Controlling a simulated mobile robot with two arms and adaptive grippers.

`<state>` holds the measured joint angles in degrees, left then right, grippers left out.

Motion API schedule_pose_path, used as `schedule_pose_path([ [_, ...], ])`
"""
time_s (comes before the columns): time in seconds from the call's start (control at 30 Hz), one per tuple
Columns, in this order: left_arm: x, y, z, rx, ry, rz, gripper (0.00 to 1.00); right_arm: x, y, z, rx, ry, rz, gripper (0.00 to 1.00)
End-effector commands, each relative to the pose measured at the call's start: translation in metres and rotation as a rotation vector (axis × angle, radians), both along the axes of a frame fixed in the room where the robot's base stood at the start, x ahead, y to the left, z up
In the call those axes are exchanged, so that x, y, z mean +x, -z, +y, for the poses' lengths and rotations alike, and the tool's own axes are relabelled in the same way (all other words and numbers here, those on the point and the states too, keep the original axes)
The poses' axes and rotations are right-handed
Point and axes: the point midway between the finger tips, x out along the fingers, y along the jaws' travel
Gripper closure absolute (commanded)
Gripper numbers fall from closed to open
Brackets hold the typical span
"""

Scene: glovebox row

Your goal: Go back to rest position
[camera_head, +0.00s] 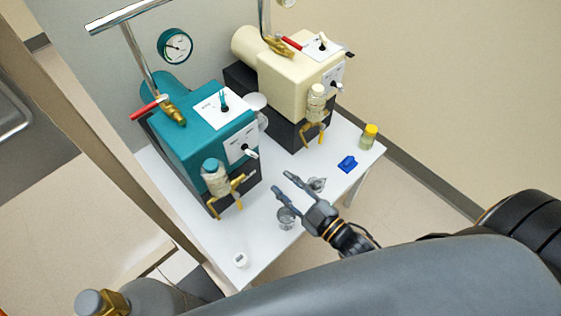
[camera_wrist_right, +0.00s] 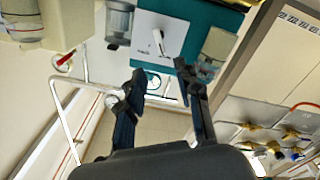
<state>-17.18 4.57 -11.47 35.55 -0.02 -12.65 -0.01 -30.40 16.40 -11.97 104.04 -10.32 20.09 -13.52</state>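My right gripper (camera_head: 281,181) reaches in from the lower right above the white table (camera_head: 270,240). Its two dark fingers are spread apart with nothing between them. In the right wrist view the fingers of this gripper (camera_wrist_right: 159,73) also stand apart and empty, with the teal machine (camera_wrist_right: 205,22) beyond them. In the head view the teal machine (camera_head: 185,140) is to the left of the gripper. My left gripper is not in either view.
A cream machine (camera_head: 290,75) stands behind the teal one. A small glass beaker (camera_head: 286,218) is close below my gripper. A blue item (camera_head: 347,164) and yellow-capped jar (camera_head: 369,137) lie at the table's right.

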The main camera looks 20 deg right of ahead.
Motion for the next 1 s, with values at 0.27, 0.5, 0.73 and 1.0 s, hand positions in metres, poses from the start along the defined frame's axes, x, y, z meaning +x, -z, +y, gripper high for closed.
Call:
schedule_pose_path([
  [0.27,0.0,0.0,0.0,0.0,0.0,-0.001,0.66,0.001,0.0,-0.001,0.001,0.007,0.011,0.66],
  [0.5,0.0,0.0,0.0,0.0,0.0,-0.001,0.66,0.013,0.009,-0.014,0.01,0.129,0.231,0.66],
  [0.73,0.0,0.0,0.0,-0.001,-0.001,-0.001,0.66,-0.004,0.022,-0.034,0.044,0.3,0.589,0.66],
  [1.0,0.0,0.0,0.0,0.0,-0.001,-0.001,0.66,-0.059,0.024,-0.046,0.079,0.444,0.967,0.66],
])
